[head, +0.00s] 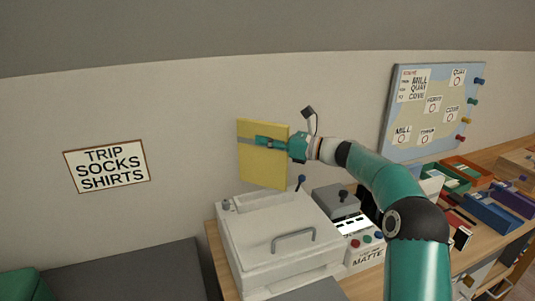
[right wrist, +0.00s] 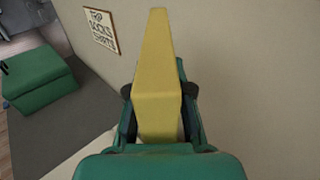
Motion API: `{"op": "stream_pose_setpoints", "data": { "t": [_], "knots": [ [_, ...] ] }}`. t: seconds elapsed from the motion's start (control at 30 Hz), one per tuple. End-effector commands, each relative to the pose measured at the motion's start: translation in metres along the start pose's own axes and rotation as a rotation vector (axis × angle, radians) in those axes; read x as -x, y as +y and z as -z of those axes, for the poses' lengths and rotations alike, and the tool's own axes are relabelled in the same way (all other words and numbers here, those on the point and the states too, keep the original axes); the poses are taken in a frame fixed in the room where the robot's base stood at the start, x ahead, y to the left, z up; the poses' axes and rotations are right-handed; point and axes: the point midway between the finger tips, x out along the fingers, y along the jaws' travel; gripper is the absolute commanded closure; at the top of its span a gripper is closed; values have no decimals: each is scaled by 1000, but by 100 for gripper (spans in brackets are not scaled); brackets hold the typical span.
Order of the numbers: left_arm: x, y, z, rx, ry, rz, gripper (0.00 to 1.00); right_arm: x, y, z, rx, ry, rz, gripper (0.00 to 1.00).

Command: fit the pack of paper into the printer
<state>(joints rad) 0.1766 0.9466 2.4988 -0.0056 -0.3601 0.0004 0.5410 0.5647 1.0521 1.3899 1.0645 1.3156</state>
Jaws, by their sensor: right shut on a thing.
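The pack of paper is a flat yellow block (head: 262,168) with a grey band. In the head view it is held upright in the air above the back of the printer, in front of the wall. My right gripper (head: 270,142) is shut on it from the right side. In the right wrist view the yellow pack (right wrist: 157,75) stands between the two fingers (right wrist: 158,108). The printer (head: 265,232) is a pale box with a grey handle on its lid, on the wooden desk. The lid looks closed. My left gripper is not in view.
A small grey device (head: 338,203) with a knob and a panel with coloured buttons (head: 366,240) stand right of the printer. Coloured trays (head: 490,213) fill the desk's right side. A map board (head: 432,110) and a sign (head: 107,166) hang on the wall.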

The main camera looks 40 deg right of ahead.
Motion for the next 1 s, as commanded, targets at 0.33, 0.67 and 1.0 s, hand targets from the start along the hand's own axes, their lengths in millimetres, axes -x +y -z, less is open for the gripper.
{"op": "stream_pose_setpoints", "data": {
  "t": [0.33, 0.67, 1.0],
  "knots": [
    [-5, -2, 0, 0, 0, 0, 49, 0, 0, 36, 0, -2, -1, 100],
    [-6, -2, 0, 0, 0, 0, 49, 0, 0, 39, -1, 1, -1, 75],
    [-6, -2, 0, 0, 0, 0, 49, 0, 0, 38, -1, 1, 0, 55]
  ]
}}
